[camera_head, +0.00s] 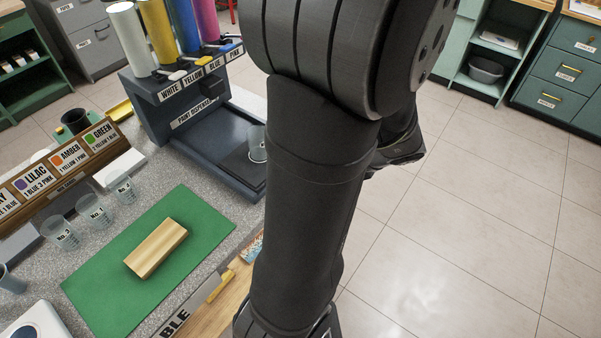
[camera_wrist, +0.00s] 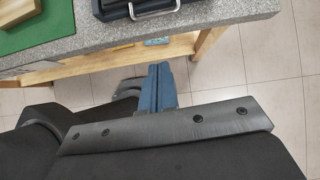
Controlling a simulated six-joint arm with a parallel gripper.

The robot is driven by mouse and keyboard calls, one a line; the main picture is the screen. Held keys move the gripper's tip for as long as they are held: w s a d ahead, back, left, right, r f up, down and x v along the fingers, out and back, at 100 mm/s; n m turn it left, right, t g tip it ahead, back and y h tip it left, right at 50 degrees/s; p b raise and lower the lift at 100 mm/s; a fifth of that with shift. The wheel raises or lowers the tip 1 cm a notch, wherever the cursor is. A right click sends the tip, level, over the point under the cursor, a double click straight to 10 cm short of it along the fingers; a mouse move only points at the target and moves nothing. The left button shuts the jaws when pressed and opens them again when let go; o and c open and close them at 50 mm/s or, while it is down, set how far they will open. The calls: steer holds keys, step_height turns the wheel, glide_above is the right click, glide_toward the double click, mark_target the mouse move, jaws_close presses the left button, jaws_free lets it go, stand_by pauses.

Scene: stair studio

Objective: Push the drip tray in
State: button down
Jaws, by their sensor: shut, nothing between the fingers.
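In the wrist view, a dark front with a metal bar handle (camera_wrist: 155,11) shows at the top edge, above the bench's grey edge. My gripper (camera_wrist: 158,70) is shut and empty, its blue fingers pointing toward the bench and apart from the handle in the picture. The fingers are hidden in the head view.
A green mat (camera_head: 190,235) with a wooden block (camera_head: 157,249) lies on the speckled bench. Several clear cups stand left of it, before a colour-recipe rack (camera_head: 60,170). A wooden shelf (camera_wrist: 110,62) runs under the bench edge. The floor to the right is clear.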

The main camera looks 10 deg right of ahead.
steer(key=w+a+r+x, duration=0.1)
steer(key=x, duration=1.2)
steer(key=shift+r+m, duration=0.15)
steer(key=shift+m, duration=0.15)
steer(key=shift+w+a, duration=0.1)
steer(key=shift+w, duration=0.05)
steer(key=w+a, duration=1.1)
steer(key=shift+w+a, duration=0.2)
